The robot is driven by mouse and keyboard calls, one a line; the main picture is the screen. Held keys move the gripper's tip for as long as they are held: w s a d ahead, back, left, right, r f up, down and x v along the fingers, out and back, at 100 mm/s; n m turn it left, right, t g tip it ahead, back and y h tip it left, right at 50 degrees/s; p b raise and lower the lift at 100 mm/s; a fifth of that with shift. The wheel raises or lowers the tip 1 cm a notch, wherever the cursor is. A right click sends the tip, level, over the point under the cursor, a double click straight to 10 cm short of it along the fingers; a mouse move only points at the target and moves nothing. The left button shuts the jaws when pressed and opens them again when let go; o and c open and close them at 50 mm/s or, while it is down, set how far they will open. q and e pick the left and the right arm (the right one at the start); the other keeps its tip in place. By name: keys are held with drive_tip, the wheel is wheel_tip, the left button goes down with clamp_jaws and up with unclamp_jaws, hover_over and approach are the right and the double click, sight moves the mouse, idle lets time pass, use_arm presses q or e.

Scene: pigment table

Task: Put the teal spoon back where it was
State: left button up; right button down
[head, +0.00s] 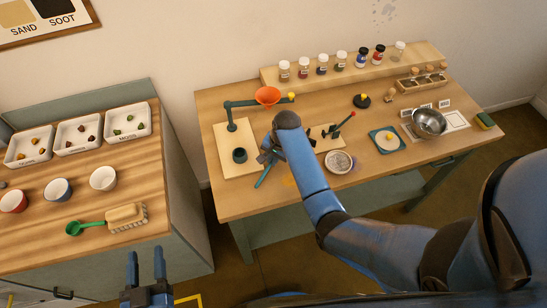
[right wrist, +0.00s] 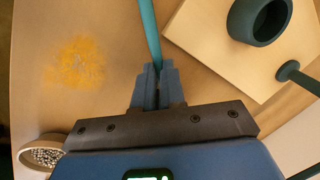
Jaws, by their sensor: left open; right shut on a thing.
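The teal spoon (head: 263,177) shows as a thin teal handle below my right gripper (head: 268,156), over the front left of the pigment table (head: 235,205). In the right wrist view, my right gripper (right wrist: 158,80) is shut on the teal spoon (right wrist: 150,30), whose shaft runs up out of the picture. Its scoop end is not clear in either view. My left gripper (head: 146,268) is open and empty, low in the head view, in front of the left-hand table.
A board with a dark cup (head: 239,155) and an orange funnel (head: 267,95) on a stand is close by. A green scoop (head: 85,227) lies on the left table.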

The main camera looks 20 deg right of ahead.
use_arm(q)
drive_tip(key=shift+f, duration=0.3)
use_arm(e)
drive_tip(key=shift+f, duration=0.5)
drive_tip(key=c, duration=1.1)
unclamp_jaws()
